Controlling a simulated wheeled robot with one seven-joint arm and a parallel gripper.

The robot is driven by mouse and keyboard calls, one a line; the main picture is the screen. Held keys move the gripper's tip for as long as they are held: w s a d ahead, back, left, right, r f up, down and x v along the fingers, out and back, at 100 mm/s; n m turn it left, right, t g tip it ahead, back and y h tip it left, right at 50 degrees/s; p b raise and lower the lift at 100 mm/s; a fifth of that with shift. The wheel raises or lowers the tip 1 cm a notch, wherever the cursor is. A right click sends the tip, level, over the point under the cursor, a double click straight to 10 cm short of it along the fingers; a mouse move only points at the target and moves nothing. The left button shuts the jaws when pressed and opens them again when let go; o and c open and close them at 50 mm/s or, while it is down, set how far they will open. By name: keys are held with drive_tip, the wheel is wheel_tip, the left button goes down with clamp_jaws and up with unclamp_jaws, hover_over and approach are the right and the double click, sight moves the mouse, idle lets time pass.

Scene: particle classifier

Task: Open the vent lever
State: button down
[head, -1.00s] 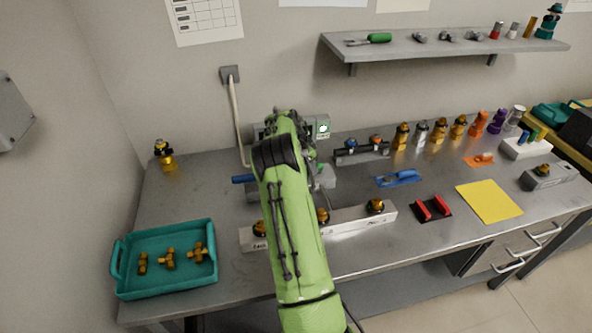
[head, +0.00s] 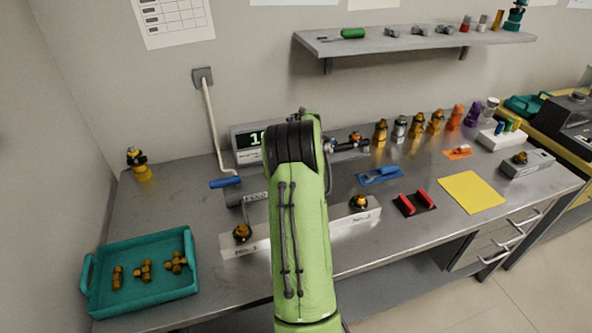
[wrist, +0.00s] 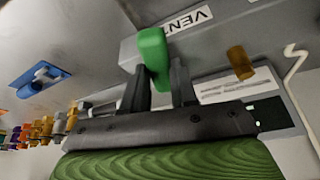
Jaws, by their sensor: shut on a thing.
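In the wrist view, a rounded green lever handle (wrist: 153,48) stands out from a grey housing (wrist: 225,40) with a white VENT label (wrist: 188,18). My gripper (wrist: 159,78) has its two dark fingers on either side of the green handle and is shut on it. The lower part of the handle is between the fingers. In the head view my green arm hides the gripper, the lever and most of the housing.
On the bench, a white strip with brass knobs (head: 355,222) lies in front, and a teal tray (head: 190,262) of brass fittings stands at left. A display box (head: 245,156) and a blue-handled part (head: 228,182) are beside my arm.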

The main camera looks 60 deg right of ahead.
drive_tip(key=shift+s+d+r+n+t+y+p, duration=0.15)
drive_tip(key=shift+s+d+n+t+p, duration=0.1)
drive_tip(key=shift+n, duration=0.5)
drive_tip(key=shift+s+d+f+n+t+y+p, duration=0.1)
drive_tip(key=shift+s+d+n+t+y, duration=0.1)
drive_tip(key=shift+n, duration=0.55)
drive_tip(key=c, duration=0.9)
unclamp_jaws()
drive_tip(key=p+v, duration=0.2)
drive_tip(key=v, duration=1.3)
drive_tip(key=shift+s+r+p, duration=0.1)
drive_tip(key=shift+r+p, duration=0.3)
drive_tip(key=shift+a, duration=0.1)
